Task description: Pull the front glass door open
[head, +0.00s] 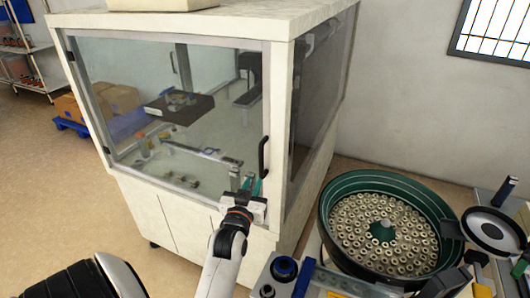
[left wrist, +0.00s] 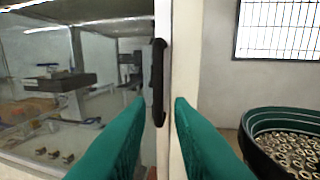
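The front glass door (head: 135,85) of the white cabinet looks shut, its frame flush with the cabinet front. Its black upright handle (head: 263,157) sits at the door's right edge. In the left wrist view the handle (left wrist: 158,82) stands ahead, in line with the gap between the teal fingers. My left gripper (head: 247,183) is open, just below and left of the handle in the head view. The left wrist view shows the fingers (left wrist: 160,108) apart with nothing clamped; whether they touch the handle is not clear. My right gripper is not in view.
A green bowl feeder (head: 335,205) full of small ring parts stands right of the cabinet. Equipment with a blue-capped post (head: 284,268) is in front of it. Boxes on a blue pallet (head: 70,127) and a shelf rack lie left. The floor before the cabinet is mostly clear.

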